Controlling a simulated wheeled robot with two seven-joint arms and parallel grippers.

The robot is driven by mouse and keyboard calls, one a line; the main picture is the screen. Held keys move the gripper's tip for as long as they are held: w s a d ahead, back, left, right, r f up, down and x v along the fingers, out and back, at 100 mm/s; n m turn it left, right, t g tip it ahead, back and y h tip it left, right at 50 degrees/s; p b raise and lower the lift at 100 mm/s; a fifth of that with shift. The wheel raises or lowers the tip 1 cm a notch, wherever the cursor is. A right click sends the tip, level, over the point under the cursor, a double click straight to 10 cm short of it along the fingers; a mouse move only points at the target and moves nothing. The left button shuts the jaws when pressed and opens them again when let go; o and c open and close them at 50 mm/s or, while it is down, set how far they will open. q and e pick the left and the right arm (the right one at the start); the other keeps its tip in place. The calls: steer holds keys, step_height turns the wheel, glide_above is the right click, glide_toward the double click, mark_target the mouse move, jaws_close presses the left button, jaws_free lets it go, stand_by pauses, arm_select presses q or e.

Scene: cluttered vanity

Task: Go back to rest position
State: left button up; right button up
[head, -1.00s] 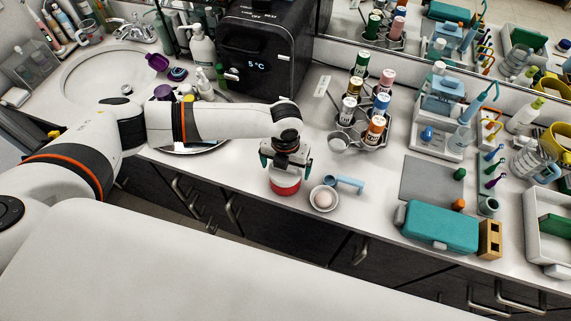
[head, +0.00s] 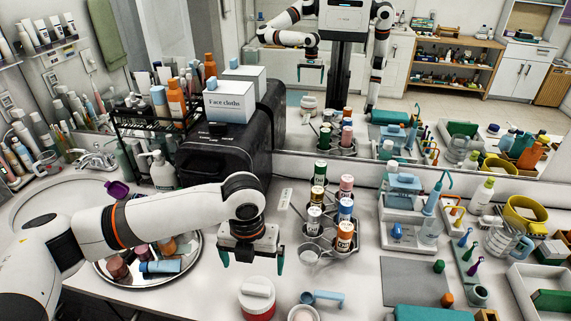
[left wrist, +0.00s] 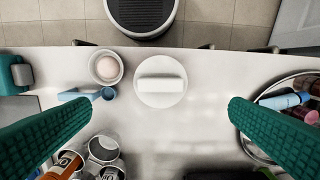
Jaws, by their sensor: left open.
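My left gripper (head: 252,258) is open and empty, raised above the counter, with its green fingers spread wide. In the left wrist view its fingers (left wrist: 160,118) stand to either side, with nothing between them. Below it on the counter is a red jar with a white lid (head: 257,298). From above, in the left wrist view, its round white lid with a bar handle (left wrist: 161,86) shows, apart from the fingers. My right gripper is not in view, except that the mirror reflects parts of my body.
A rack of labelled bottles (head: 330,222) stands right of the gripper. A black box (head: 225,150) is behind, a round tray (head: 190,272) under my left arm. A blue scoop (head: 322,297) and small bowl (head: 302,314) lie near the front edge. A grey mat (head: 410,280) lies right.

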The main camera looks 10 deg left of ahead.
arm_select(q)
steer(key=s+d+f+n+t+h, duration=0.2)
steer(key=s+d+f+n+h, duration=0.3)
steer(key=s+d+n, duration=0.65)
steer(key=s+a+f+n+t+y, duration=0.1)
steer(key=s+a+f+n+y, duration=0.15)
steer(key=a+n, duration=0.4)
steer(key=s+a+f+n+y, duration=0.1)
steer(key=s+a+n, duration=0.2)
steer(key=a+n, duration=0.4)
steer(key=s+a+f+n+t+y, duration=0.1)
steer(key=s+a+n, duration=0.3)
steer(key=n, duration=0.5)
step_height(320, 180, down, 32)
steer(key=s+a+g+b, duration=0.1)
steer(key=g+b, duration=0.1)
steer(key=b, duration=0.2)
steer(key=s+a+f+g+b, duration=0.1)
steer(key=s+a+f+b, duration=0.1)
steer(key=s+f, duration=1.3)
step_height(320, 180, down, 2)
steer(key=shift+s+a+f+b, duration=0.15)
steer(key=shift+s+a+b, duration=0.25)
steer(key=shift+a, duration=0.25)
steer(key=shift+y, duration=0.25)
